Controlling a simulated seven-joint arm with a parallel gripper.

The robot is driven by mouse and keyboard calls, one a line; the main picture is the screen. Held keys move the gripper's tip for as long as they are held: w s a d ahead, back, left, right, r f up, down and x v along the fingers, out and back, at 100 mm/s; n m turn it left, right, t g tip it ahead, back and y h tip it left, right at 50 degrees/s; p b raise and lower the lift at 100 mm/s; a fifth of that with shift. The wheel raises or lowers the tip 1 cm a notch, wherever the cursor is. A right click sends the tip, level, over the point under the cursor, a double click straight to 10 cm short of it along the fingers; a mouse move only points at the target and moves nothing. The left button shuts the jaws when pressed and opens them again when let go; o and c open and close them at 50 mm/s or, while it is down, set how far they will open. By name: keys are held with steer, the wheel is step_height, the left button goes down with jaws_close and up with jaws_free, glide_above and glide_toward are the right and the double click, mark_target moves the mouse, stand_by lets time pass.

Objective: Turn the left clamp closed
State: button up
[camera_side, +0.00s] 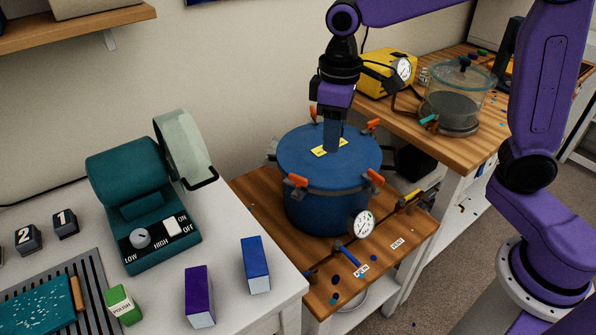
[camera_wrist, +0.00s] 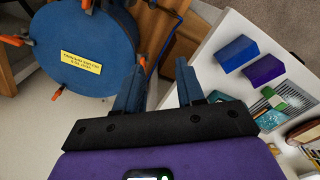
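The blue pressure pot (camera_side: 325,205) stands on the wooden bench with its blue lid (camera_side: 300,145) on and a yellow label. Orange-handled clamps sit around the rim: front left (camera_side: 298,181), front right (camera_side: 375,177), back right (camera_side: 372,125) and back left (camera_side: 313,113). My gripper (camera_side: 332,148) points down, its fingers overlapping the lid in the side view. In the wrist view my gripper (camera_wrist: 163,72) has its two fingers apart with nothing between them. The lid (camera_wrist: 85,35) lies left of the fingers there, with an orange clamp handle (camera_wrist: 142,65) beside the left finger.
A pressure gauge (camera_side: 362,224) is on the pot's front. A teal machine (camera_side: 145,195) and purple (camera_side: 199,295) and blue (camera_side: 256,264) boxes stand on the white table at left. A glass chamber (camera_side: 458,100) and yellow pump (camera_side: 388,72) are on the back bench.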

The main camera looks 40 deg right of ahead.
mark_target(298, 176)
steer(key=w+m, duration=0.3)
steer(key=w, duration=0.8)
step_height(298, 176, down, 18)
steer(key=shift+s+r, duration=0.1)
steer(key=shift+r, duration=0.15)
jaws_close()
